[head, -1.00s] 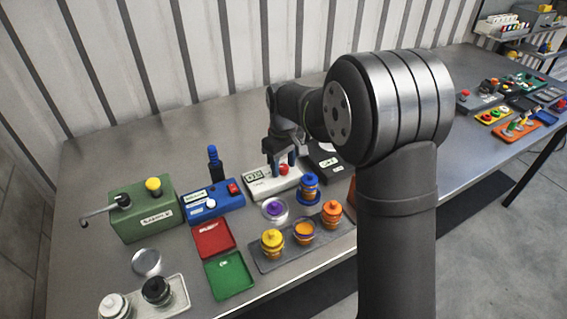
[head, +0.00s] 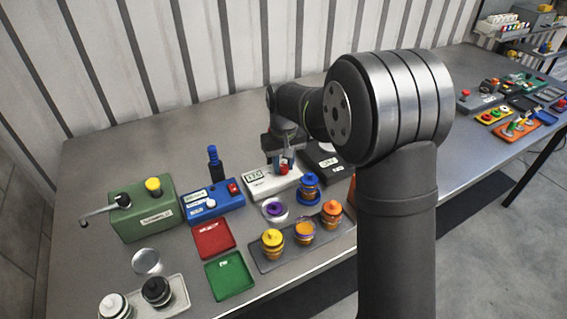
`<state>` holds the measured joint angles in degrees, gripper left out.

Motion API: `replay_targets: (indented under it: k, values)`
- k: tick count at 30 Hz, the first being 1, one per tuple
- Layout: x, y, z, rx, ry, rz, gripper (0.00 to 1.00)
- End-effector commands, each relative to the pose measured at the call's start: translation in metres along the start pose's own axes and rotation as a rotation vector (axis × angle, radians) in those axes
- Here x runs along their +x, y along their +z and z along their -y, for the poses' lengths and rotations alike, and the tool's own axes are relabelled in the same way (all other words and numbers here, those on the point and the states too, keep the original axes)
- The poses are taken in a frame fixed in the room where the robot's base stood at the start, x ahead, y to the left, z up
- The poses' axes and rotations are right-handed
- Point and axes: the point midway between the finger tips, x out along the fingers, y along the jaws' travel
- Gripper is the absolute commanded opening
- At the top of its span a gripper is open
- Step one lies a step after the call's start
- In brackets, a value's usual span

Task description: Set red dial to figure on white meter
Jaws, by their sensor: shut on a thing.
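The white meter (head: 262,187) is a low white box on the table, left of my arm's column. It has a small framed display (head: 254,177) with dark figures too small to read. The red dial (head: 284,169) is on the right part of this box, and my gripper partly hides it. The dial's marks and pointer cannot be made out.
A blue box (head: 213,203) with a red button stands left of the meter, and a dark unit (head: 322,160) right of it. A grey tray (head: 262,264) of colored jars lies in front. Red (head: 213,252) and green (head: 243,284) trays are front left.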

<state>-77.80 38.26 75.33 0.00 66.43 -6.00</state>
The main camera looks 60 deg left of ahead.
Motion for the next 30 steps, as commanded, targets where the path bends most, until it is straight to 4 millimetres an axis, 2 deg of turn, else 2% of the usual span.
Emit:
replay_targets:
  k: [6, 15, 30]
  values:
    - [-0.0007, -0.0001, 0.0, 0.155, 0.0, -0.001, 0.04]
    - [-0.0008, -0.0002, 0.0001, 0.291, 0.0, -0.001, 0.04]
    - [-0.001, -0.0003, 0.0001, 0.329, 0.0, -0.002, 0.04]
